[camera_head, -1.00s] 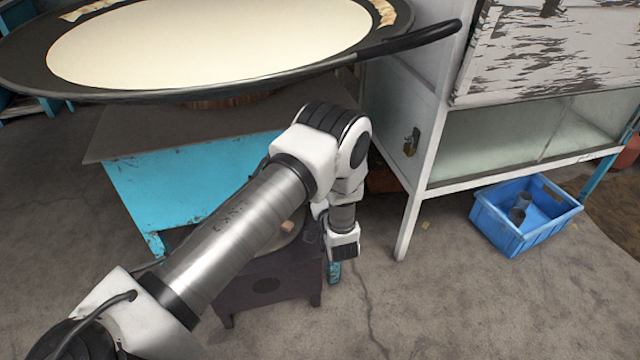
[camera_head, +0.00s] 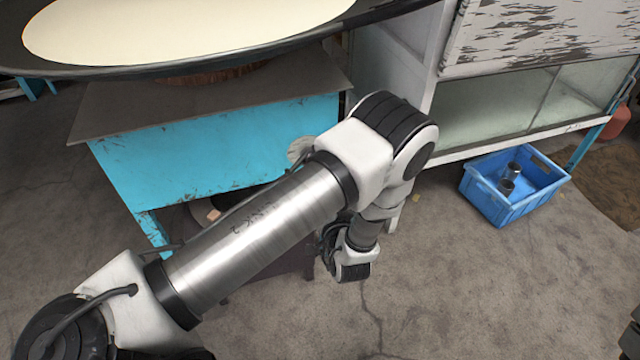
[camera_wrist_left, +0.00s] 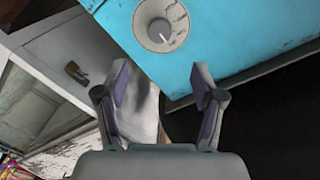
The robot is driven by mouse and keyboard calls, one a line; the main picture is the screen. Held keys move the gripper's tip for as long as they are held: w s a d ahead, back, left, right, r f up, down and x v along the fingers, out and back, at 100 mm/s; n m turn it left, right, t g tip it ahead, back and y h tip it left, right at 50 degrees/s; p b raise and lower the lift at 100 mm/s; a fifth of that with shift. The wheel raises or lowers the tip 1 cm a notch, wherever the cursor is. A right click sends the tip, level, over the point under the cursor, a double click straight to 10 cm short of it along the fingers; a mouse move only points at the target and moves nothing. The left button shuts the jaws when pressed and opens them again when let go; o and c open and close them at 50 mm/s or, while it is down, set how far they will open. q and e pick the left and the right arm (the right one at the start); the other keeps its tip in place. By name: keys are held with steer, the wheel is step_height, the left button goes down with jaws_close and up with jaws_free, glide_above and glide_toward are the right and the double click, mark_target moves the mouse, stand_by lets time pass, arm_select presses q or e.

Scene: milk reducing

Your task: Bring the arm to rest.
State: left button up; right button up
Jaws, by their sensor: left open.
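My left arm (camera_head: 260,230) reaches across the camera_head view from the lower left, and its forearm bends down in front of the blue stove cabinet (camera_head: 230,140). My left gripper is mostly hidden behind my own wrist there. In the left wrist view my left gripper (camera_wrist_left: 160,82) is open, with nothing between its two fingers. A round white knob (camera_wrist_left: 161,22) on the blue cabinet front shows beyond the fingertips, apart from them. The knob also shows in the camera_head view (camera_head: 299,149), beside my elbow. My right gripper is not seen.
A wide black pan (camera_head: 130,70) with a pale, milky surface sits above the cabinet. A white glass-sided cabinet (camera_head: 540,100) stands at the right. A blue crate (camera_head: 500,210) holding dark cups is on the floor. Floor at lower right is mostly clear.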

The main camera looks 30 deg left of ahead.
arm_select(q)
steer(key=s+a+r+g+p, duration=0.1)
steer(key=s+a+r+p, duration=0.25)
steer(key=r+p, duration=0.65)
steer(key=s+a+m+g+h+p, duration=0.1)
steer(key=s+a+g+h+p, duration=0.1)
steer(key=s+h+p, duration=0.45)
steer(key=s+d+f+g+h+p, duration=0.2)
steer(key=s+d+g+h, duration=0.1)
steer(key=s, duration=0.6)
steer(key=s+d+f+g+h+p, duration=0.2)
steer(key=s+d+g, duration=0.3)
steer(key=s+d, duration=0.3)
steer(key=shift+s+f+g+h, duration=0.25)
steer(key=shift+s+g+h, duration=0.15)
steer(key=shift+s+h, duration=0.55)
